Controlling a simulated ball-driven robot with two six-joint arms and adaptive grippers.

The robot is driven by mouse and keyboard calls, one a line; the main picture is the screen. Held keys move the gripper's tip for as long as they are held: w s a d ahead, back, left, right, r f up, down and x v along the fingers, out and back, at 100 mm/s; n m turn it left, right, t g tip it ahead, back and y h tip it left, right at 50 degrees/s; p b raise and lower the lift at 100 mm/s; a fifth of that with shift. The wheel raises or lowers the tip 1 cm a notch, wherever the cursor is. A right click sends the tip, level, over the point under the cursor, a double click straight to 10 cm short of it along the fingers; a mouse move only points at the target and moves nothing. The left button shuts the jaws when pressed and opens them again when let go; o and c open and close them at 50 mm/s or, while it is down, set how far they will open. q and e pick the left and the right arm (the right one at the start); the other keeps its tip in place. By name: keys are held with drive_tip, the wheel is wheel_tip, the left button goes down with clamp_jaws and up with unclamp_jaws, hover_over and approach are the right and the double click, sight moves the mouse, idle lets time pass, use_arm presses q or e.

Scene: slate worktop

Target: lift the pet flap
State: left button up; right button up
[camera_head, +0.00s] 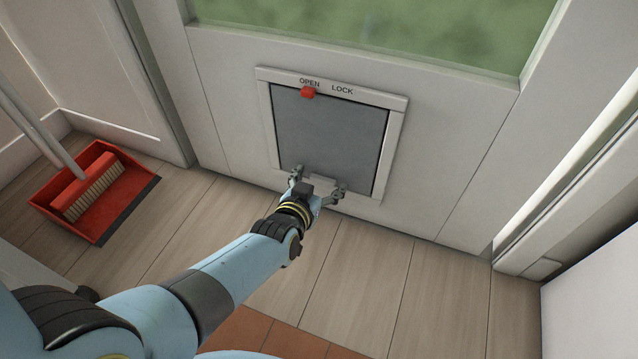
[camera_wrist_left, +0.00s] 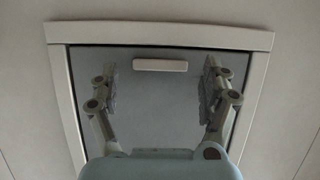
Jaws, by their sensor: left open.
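The grey pet flap (camera_head: 328,130) hangs shut in its pale frame (camera_head: 395,150), low in the white door. A red slider (camera_head: 308,92) sits under the word OPEN at the top of the frame. My left gripper (camera_head: 318,176) is open at the flap's lower edge, one finger to each side. In the left wrist view the flap (camera_wrist_left: 155,105) fills the middle, with a small pale lip (camera_wrist_left: 160,65) on it. The fingers of the left gripper (camera_wrist_left: 160,82) stand wide apart around that lip, with nothing between them held. Whether they touch the flap is unclear. My right gripper is not visible.
A red dustpan (camera_head: 75,225) with a brush (camera_head: 92,192) lies on the wooden floor at the left. A white surface (camera_head: 595,310) stands at the lower right. Terracotta tiles (camera_head: 265,335) show at the bottom. Floor right of my arm is clear.

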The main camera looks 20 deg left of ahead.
use_arm(q)
clamp_jaws()
idle(0.5)
